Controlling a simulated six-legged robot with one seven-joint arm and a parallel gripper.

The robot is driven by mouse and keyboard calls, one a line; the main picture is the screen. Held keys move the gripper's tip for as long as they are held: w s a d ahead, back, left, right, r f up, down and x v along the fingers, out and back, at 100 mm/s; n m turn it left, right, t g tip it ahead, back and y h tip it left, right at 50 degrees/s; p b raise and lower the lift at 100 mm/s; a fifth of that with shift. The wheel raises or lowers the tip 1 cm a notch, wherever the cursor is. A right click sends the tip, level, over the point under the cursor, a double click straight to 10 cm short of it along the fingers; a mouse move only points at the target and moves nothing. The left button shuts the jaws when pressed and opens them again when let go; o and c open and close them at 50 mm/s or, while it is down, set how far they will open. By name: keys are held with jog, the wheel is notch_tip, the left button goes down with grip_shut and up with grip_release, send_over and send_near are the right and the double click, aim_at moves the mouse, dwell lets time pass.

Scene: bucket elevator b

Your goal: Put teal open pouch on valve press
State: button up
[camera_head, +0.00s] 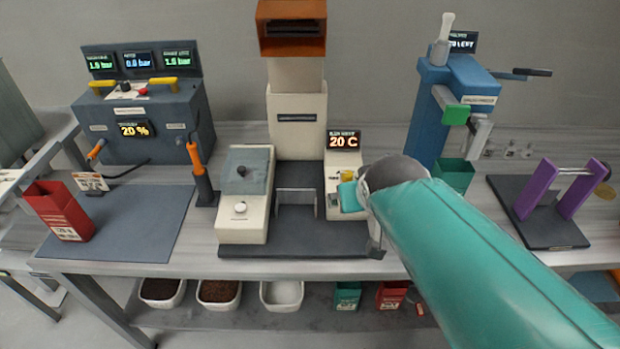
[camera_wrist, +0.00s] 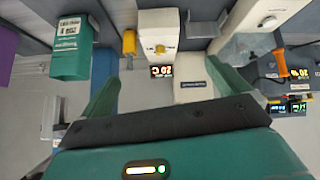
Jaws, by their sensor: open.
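A teal open pouch (camera_head: 455,172) stands upright at the foot of the blue press (camera_head: 428,115), below its green block and grey jaw. My arm partly hides the pouch's lower part and the press base, so I cannot tell exactly what it rests on. In the wrist view the teal pouch (camera_wrist: 72,52) shows at the upper left, with a white label, beside a blue part of the press (camera_wrist: 104,66). My gripper (camera_wrist: 168,80) has its two green fingers wide apart, with nothing between them. It hangs over the cream machine's right side, left of the pouch and apart from it.
The cream machine (camera_head: 240,222) with a 20 C display fills the middle. A red pouch (camera_head: 60,212) stands on the left mat (camera_head: 140,235). A purple stand (camera_head: 540,190) is at right. Bins and two pouches, teal (camera_head: 347,297) and red (camera_head: 391,294), sit on the lower shelf.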

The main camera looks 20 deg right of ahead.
jog(key=s+a+n+g+y, duration=0.1)
jog(key=s+a+g+y, duration=0.1)
jog(key=s+a, duration=0.5)
jog(key=shift+a+r+n, duration=0.3)
jog(key=shift+a+r, duration=0.15)
jog(key=shift+a, duration=0.2)
